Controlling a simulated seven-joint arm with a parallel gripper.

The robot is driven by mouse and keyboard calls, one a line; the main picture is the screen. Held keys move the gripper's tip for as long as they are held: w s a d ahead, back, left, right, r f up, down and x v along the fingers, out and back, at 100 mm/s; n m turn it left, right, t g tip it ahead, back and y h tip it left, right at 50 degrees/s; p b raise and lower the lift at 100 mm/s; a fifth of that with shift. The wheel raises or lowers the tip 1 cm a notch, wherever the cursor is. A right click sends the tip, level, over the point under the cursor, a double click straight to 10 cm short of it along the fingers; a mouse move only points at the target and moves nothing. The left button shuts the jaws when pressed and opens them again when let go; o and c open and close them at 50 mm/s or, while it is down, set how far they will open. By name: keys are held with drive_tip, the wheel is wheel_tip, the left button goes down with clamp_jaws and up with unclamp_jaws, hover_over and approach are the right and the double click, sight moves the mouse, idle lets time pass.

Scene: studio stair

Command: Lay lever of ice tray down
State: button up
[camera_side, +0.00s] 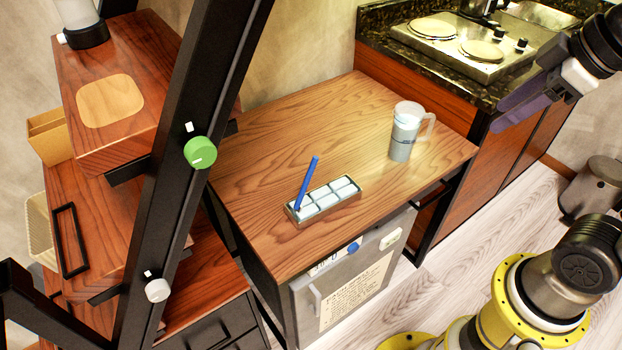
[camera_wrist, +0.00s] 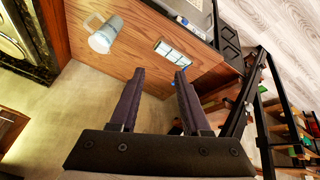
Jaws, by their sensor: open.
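The ice tray (camera_side: 322,200) lies on the wooden table, a narrow metal tray with pale ice-filled compartments. Its blue lever (camera_side: 307,183) stands up steeply from the tray's left end, leaning a little to the right. In the wrist view the tray (camera_wrist: 174,53) shows beyond my gripper's fingertips, and a small blue part of the lever (camera_wrist: 183,69) shows beside the right finger. My gripper (camera_side: 510,110) is at the upper right of the side view, high and well apart from the tray. In the wrist view my gripper (camera_wrist: 159,72) is open with nothing between its fingers.
A clear mug (camera_side: 405,130) with a handle stands on the wooden table (camera_side: 290,130), right of the tray. A counter with a stove (camera_side: 468,45) is at the back right. A black slanted post (camera_side: 180,180) and wooden stair shelves (camera_side: 130,60) are on the left. The table's back is clear.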

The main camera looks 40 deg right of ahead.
drive_tip(key=w+a+r+n+g, duration=0.1)
drive_tip(key=w+r+n, duration=0.1)
drive_tip(key=w, duration=0.3)
drive_tip(key=w+a+r+n, duration=0.1)
drive_tip(key=w+a+n, duration=0.15)
drive_tip(key=w, duration=0.35)
drive_tip(key=n+g, duration=0.5)
drive_tip(key=n, duration=0.1)
hover_over(305, 185)
drive_tip(key=w+d, duration=0.1)
drive_tip(key=d, duration=0.1)
wheel_tip(305, 185, down, 18)
drive_tip(key=f, duration=1.3)
drive_tip(key=shift+s+f, duration=0.1)
drive_tip(key=shift+s, duration=0.3)
clamp_jaws()
